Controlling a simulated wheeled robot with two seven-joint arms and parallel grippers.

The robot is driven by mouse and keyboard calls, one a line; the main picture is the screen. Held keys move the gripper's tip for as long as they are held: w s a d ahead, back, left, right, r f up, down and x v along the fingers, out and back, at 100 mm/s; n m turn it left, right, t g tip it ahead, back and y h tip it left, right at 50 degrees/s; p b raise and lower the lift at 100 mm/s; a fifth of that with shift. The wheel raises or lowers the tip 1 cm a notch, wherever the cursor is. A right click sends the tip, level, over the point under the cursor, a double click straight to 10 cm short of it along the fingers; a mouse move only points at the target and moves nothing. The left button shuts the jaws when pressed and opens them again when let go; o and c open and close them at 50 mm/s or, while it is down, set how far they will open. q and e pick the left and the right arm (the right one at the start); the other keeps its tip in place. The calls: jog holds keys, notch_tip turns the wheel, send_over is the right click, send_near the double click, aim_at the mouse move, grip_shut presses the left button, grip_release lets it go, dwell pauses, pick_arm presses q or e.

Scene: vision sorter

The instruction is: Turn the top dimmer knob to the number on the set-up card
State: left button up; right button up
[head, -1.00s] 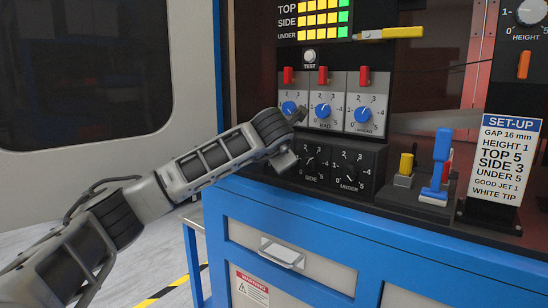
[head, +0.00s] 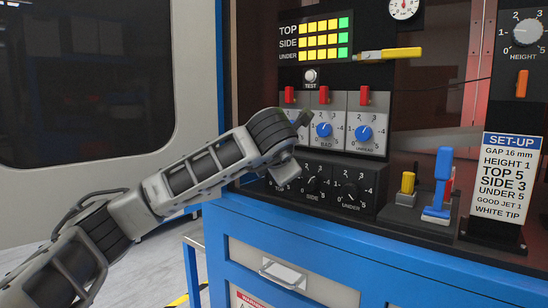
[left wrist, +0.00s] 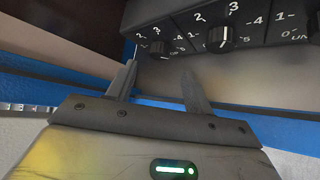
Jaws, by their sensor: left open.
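The set-up card (head: 510,178) stands at the right in the head view and reads TOP 5. The black dimmer panel (head: 335,170) has a row of knobs. Its TOP knob is mostly hidden behind my left wrist in the head view. In the left wrist view the TOP knob (left wrist: 160,48) shows beyond and between the fingertips of my left gripper (left wrist: 158,70). The gripper is open and empty, seemingly apart from the knob. I cannot read the TOP pointer. The SIDE knob (left wrist: 220,37) is just right of it. My right gripper is in neither view.
The UNDER knob (head: 350,190) is further right on the panel. Blue knobs, such as the middle one (head: 323,129), and red switches sit above. The blue cabinet (head: 330,245) lies below.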

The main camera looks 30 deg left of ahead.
pick_arm(q)
jog(key=v, duration=0.8)
jog(key=shift+s+d, duration=0.15)
jog(key=shift+s, duration=0.15)
jog(key=shift+r, duration=0.2)
